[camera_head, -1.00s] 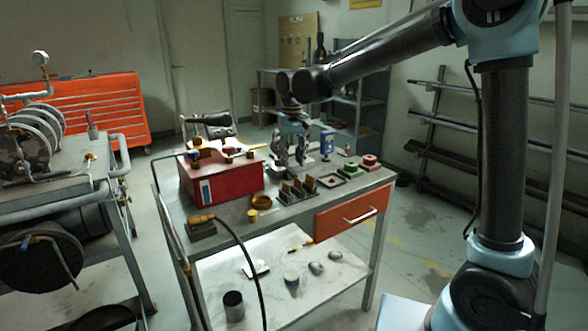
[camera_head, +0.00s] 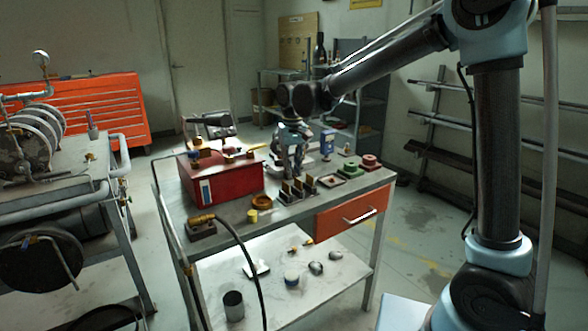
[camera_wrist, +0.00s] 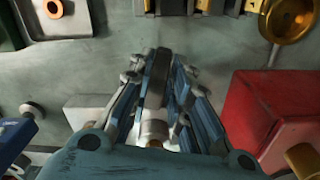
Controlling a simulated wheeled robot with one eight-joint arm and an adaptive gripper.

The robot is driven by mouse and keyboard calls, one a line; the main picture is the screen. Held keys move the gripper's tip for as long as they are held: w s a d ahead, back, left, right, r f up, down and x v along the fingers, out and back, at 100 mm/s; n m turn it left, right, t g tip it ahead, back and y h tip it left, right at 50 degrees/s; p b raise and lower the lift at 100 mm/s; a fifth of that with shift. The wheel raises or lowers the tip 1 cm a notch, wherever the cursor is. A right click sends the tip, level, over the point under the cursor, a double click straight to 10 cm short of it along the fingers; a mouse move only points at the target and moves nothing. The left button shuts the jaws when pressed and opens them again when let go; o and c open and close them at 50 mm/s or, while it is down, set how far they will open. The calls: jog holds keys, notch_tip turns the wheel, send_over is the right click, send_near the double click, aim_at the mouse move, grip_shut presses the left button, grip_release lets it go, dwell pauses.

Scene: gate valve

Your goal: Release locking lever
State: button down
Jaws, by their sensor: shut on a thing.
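My gripper (camera_head: 292,172) is over the cart top, between the red box and a small blue device. In the wrist view its fingers (camera_wrist: 158,72) are closed around a dark, narrow bar (camera_wrist: 156,80), which looks like the locking lever. A pale metal cylinder (camera_wrist: 154,128) shows between the fingers, close to the palm. The fingers hide most of the bar, so I cannot tell its full shape or what it is fixed to. In the head view my gripper hides it.
The red box (camera_head: 222,182) stands close by, with brass parts on top. The blue device (camera_head: 327,143) is on the other side. A slotted block (camera_head: 298,190), a brass bowl (camera_head: 262,202), a tray (camera_head: 331,178) and green and red blocks (camera_head: 370,162) crowd the cart top.

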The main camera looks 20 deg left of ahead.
jog(key=shift+w+d, duration=0.1)
jog(key=shift+w+d+n, duration=0.15)
jog(key=shift+w+n, duration=0.05)
jog(key=shift+n, duration=0.55)
jog(key=shift+w+d+n, duration=0.1)
jog(key=shift+w+n, duration=0.05)
jog(key=shift+n, duration=0.6)
jog(key=c, duration=1.6)
grip_release()
jog(key=shift+o, duration=0.2)
notch_tip(320, 180, up, 12)
